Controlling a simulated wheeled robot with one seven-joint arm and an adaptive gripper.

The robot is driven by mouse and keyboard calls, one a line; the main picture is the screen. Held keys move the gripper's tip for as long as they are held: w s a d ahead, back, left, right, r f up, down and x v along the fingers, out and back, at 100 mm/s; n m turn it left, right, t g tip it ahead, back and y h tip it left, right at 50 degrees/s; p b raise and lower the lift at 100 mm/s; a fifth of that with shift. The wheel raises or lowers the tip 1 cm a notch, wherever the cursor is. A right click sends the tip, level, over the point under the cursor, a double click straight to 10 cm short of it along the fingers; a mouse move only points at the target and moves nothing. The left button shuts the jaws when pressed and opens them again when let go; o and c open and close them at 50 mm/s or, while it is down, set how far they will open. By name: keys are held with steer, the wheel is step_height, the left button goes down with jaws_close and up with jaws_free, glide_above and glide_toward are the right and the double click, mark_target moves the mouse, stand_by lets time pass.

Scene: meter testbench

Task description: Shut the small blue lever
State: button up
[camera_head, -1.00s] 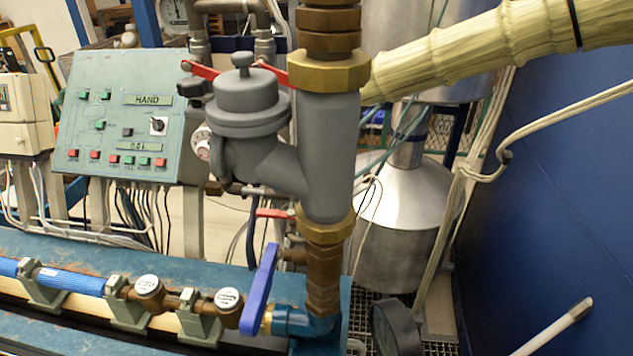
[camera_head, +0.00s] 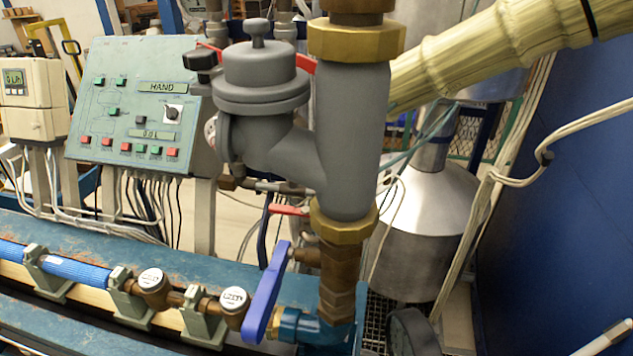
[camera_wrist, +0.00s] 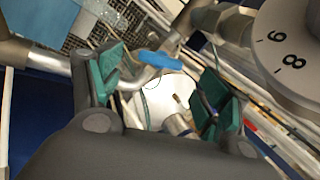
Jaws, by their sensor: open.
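A blue lever (camera_head: 266,292) shows in the head view, on a brass valve beside a blue elbow fitting at the foot of the vertical pipe. It stands steeply, leaning slightly right at the top. In the wrist view a blue lever (camera_wrist: 160,60) lies roughly level across a grey metal pipe. I cannot tell whether both are the same lever. My gripper (camera_wrist: 160,88) shows in the wrist view with its two green-padded fingers wide apart and nothing between them touching. The blue lever appears beyond the fingertips, in the gap. My gripper is not seen in the head view.
A grey meter body (camera_head: 350,140) with brass nuts stands above the lever. A control panel (camera_head: 135,105) is at left, a blue wall (camera_head: 570,200) at right. Loose cables hang around.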

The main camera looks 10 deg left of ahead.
steer(key=shift+x, duration=2.25)
steer(key=shift+a, duration=0.15)
steer(key=c, duration=1)
